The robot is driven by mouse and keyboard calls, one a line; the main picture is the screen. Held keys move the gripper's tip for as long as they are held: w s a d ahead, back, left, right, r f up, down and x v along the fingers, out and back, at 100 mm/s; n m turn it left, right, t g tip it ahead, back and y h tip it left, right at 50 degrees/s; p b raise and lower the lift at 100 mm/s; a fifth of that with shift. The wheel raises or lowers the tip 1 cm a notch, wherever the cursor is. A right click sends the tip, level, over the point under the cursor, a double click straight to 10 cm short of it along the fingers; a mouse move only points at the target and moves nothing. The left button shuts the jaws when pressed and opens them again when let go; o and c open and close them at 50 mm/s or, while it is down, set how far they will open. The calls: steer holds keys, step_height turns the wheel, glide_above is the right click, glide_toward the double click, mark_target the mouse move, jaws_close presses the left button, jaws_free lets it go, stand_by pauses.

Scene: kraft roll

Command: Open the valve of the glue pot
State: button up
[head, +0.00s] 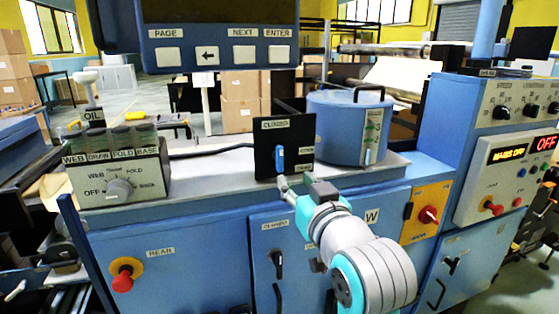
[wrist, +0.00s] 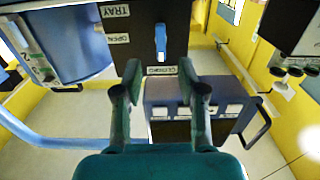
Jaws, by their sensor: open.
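The glue pot (head: 340,135) is a blue drum with a lidded top and a black handle, on the machine's top. At its left, a black upright plate (head: 266,135) carries a blue valve lever (head: 278,160). The plate is lettered CLOSED at its top edge, OPEN and TRAY at its side. The lever stands upright, in line with CLOSED; it also shows in the wrist view (wrist: 160,42), where the picture is turned over. My gripper (wrist: 159,72) is open and empty, its two fingers apart and pointing toward the plate, with the lever between their lines. I see no contact.
A selector box (head: 118,182) with a grey knob stands left on the machine top. A control panel (head: 225,38) hangs above, and shows in the wrist view. A red knob on an orange plate (head: 428,215) is right of my arm. A control cabinet (head: 500,120) stands at the right.

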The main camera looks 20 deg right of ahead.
mark_target(281, 158)
steer(key=w, duration=0.3)
steer(key=w+r, duration=0.1)
steer(key=w, duration=0.6)
steer(key=shift+w+r, duration=0.15)
steer(key=shift+w, duration=0.1)
jaws_close()
